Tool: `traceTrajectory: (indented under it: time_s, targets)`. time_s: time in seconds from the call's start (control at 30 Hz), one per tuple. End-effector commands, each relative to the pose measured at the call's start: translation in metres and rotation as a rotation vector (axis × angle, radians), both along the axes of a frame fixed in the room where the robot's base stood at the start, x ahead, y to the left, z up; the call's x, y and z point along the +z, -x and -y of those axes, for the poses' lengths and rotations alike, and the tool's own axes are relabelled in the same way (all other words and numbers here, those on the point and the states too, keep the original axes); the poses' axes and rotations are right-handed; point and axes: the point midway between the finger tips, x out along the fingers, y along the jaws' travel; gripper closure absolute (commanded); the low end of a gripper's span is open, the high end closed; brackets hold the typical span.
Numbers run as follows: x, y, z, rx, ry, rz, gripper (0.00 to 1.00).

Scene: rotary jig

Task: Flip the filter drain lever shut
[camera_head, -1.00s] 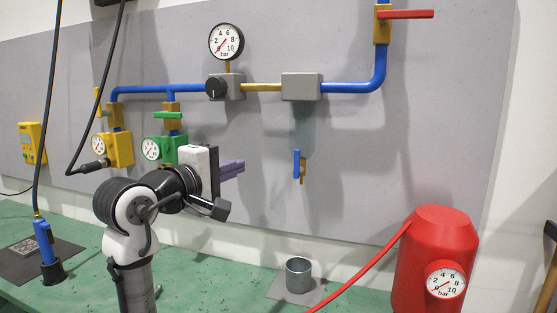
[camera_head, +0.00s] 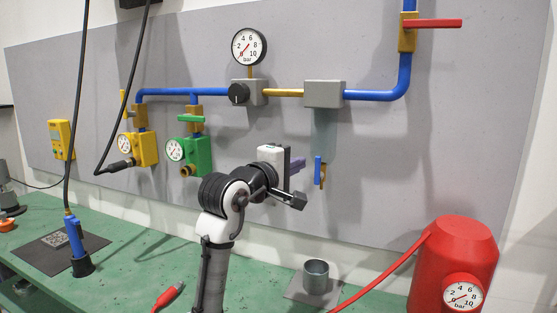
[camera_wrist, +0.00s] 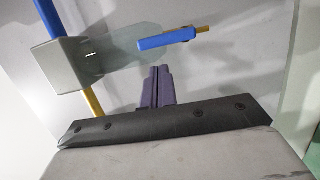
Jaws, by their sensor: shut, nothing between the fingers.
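The filter drain lever (camera_head: 318,170) is a blue handle beside a small brass drain valve (camera_head: 323,177), under the clear filter bowl (camera_head: 325,130). It points up and down, along the drain. In the wrist view the blue lever (camera_wrist: 167,40) and brass drain (camera_wrist: 203,31) lie beyond my fingertips, to the upper right, and the translucent bowl (camera_wrist: 120,45) joins a grey block at the left. My gripper (camera_head: 302,164) has purple fingers, just left of the lever in the head view. In the wrist view the fingers (camera_wrist: 160,70) are together and empty, with a visible gap to the lever.
Blue and brass piping runs above, with a grey filter head (camera_head: 324,94), a regulator (camera_head: 245,93) and a red-handled valve (camera_head: 432,23). A metal cup (camera_head: 316,273) stands on the bench below. A red tank (camera_head: 462,250) with a hose stands at the right.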

Motion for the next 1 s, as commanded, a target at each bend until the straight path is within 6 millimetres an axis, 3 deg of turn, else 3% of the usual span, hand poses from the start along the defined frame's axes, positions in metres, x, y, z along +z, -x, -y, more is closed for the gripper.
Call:
traceTrajectory:
  time_s: [0.2, 1.0]
  targets:
    - [0.000, 0.005, 0.013, 0.000, 0.001, 0.001, 1.00]
    - [0.002, 0.006, 0.016, -0.001, -0.050, 0.017, 1.00]
